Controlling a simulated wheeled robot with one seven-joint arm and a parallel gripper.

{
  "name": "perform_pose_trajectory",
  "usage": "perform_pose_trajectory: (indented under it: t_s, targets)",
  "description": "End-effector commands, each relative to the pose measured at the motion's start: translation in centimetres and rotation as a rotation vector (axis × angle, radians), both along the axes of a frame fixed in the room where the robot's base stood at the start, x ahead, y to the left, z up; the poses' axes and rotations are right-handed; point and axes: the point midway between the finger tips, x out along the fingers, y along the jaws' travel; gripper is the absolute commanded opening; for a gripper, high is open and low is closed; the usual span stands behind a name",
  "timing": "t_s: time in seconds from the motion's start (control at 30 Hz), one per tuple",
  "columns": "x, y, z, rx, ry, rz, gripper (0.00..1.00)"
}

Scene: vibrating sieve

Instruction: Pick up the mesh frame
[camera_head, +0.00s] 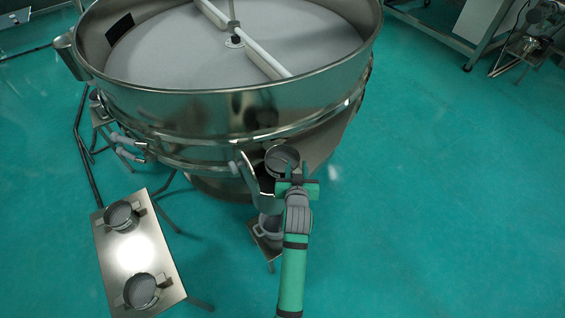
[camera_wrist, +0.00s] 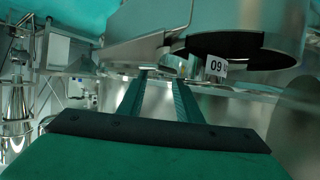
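A small round metal mesh frame (camera_head: 282,160) is beside the big sieve's lower body, just beyond my gripper's fingertips. In the wrist view, a curved metal ring (camera_wrist: 275,25) with a dark opening and a white number label (camera_wrist: 215,66) is above and right of the fingertips. My gripper (camera_head: 292,172) has its fingers apart; they also show in the wrist view (camera_wrist: 161,82). A grey metal part crosses behind the fingertips, and I cannot tell if they touch it. Two more round metal frames, one at the back (camera_head: 121,216) and one at the front (camera_head: 141,291), stand on a low metal table (camera_head: 107,252).
The large round vibrating sieve (camera_head: 225,115) fills the upper left, with a curved pipe (camera_head: 255,190) close left of my gripper. A small stand with a metal pot (camera_head: 268,229) is below my arm. The green floor (camera_head: 450,200) at right is clear.

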Motion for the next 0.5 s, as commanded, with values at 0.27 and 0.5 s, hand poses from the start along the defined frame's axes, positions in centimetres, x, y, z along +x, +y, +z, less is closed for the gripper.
perform_pose_trajectory:
  t_s: [0.27, 0.5]
  targets:
    - [3.2, -0.5, -0.9, 0.001, -0.001, -0.001, 0.32]
    - [4.9, -0.4, -1.7, 0.0, -0.001, 0.0, 0.32]
